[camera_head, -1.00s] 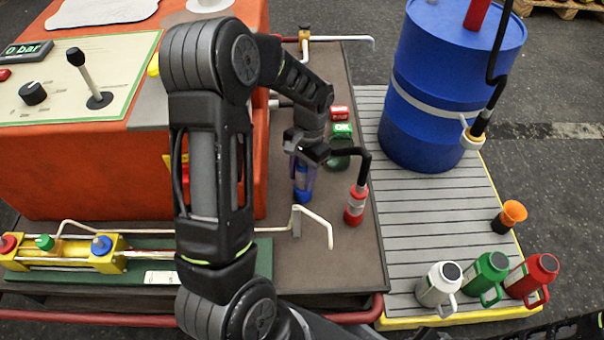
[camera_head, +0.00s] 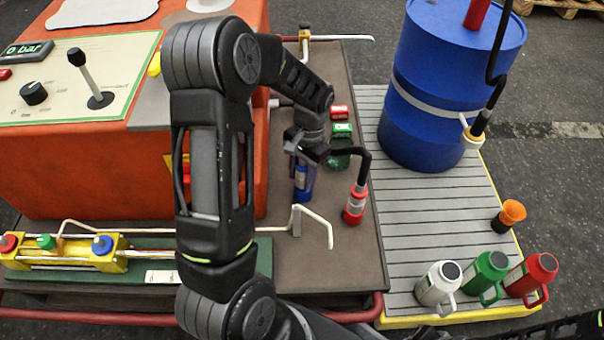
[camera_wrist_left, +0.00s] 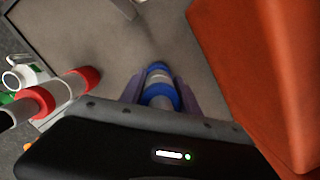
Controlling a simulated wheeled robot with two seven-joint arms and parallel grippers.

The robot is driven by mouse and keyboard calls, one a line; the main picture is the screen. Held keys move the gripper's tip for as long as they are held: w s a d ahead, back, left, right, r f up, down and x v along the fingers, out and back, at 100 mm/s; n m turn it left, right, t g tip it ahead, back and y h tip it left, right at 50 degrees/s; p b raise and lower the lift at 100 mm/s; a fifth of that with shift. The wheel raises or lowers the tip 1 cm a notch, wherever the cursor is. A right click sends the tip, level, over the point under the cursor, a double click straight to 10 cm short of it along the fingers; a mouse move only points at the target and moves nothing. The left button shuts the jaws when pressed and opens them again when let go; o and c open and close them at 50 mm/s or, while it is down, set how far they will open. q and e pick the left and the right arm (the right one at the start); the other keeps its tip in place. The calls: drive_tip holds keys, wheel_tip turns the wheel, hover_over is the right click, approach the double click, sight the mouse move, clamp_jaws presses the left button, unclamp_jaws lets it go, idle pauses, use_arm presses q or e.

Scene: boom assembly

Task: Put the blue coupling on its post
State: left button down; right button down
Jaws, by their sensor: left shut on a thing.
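The blue coupling (camera_head: 304,182) stands roughly upright under my left gripper (camera_head: 303,168), over the brown bench top. In the left wrist view, my left gripper (camera_wrist_left: 158,98) has its two purplish fingers on either side of the blue coupling (camera_wrist_left: 158,88), which shows blue rings with a pale band between. The gripper is shut on it. I cannot make out a post under the coupling, nor whether its lower end touches anything. My right gripper is not in view.
A red coupling (camera_head: 355,206) with a black hose stands just right of the blue one. Behind are a green part (camera_head: 342,143) and a red part (camera_head: 339,112). The orange cabinet (camera_head: 110,175) is left; a bent white pipe (camera_head: 318,215) is in front. A blue drum (camera_head: 425,140) stands right.

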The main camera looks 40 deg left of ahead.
use_arm(q)
drive_tip(key=shift+f+b, duration=0.4)
drive_tip(key=shift+f, duration=0.25)
drive_tip(key=c, duration=1.2)
unclamp_jaws()
drive_tip(key=shift+o, duration=0.2)
drive_tip(key=shift+r, duration=0.1)
drive_tip(key=r+p, duration=0.3)
drive_tip(key=shift+w+r, duration=0.15)
drive_tip(key=shift+w, duration=0.1)
drive_tip(key=shift+w+d+r+p, duration=0.1)
drive_tip(key=shift+w+r+p, duration=0.1)
drive_tip(key=shift+r+p, duration=0.95)
drive_tip(key=shift+w+a+r+p, duration=0.1)
drive_tip(key=shift+w+r+p, duration=0.1)
drive_tip(key=shift+r+p, duration=0.9)
drive_tip(key=shift+w+d+r+p, duration=0.15)
drive_tip(key=shift+r+p, duration=0.6)
drive_tip(key=shift+r, duration=0.75)
